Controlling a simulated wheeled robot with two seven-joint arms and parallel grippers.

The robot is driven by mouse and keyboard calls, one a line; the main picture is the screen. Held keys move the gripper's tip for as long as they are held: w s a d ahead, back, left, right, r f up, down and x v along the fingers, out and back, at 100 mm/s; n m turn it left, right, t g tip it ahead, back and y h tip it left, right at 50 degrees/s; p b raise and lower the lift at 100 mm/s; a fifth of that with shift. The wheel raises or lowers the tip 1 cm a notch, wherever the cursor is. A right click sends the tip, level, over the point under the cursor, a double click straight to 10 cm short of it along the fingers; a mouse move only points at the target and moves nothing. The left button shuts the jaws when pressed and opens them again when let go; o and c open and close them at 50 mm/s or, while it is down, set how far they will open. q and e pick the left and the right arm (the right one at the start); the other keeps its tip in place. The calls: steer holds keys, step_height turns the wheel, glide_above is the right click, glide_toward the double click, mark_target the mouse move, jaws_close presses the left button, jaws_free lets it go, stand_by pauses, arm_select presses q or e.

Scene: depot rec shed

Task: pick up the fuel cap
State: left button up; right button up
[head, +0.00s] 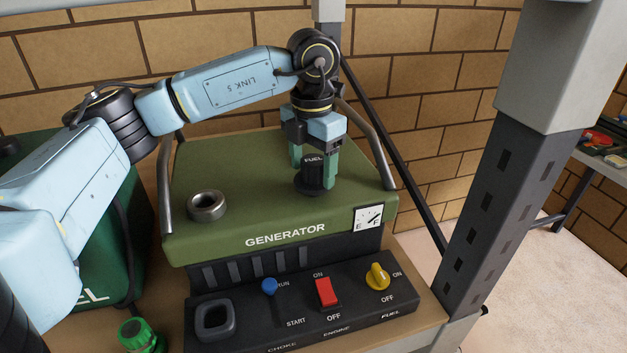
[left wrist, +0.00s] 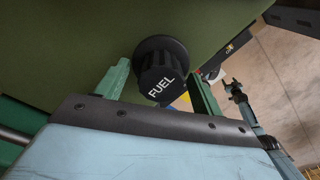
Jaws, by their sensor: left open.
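The black fuel cap (head: 312,178), marked FUEL, sits upright on the green top of the generator (head: 240,217). It also shows in the left wrist view (left wrist: 161,70), between the two green fingers. My left gripper (head: 313,180) points down over the cap, open, with one finger on each side of it. In the left wrist view, a gap shows between the cap and the fingers of the gripper (left wrist: 160,92). An open metal filler neck (head: 207,206) stands on the left of the generator top, apart from the cap.
A control panel (head: 350,309) with a blue lever, red switch and yellow knob is in front. Metal handle bars flank the generator top. A grey post (head: 480,190) rises at right. A green container (head: 70,250) stands at left, with a green cap (head: 139,335) below.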

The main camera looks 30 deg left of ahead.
arm_select(q)
steer(key=shift+c, duration=0.3)
steer(key=c, duration=1)
steer(key=shift+r, duration=0.1)
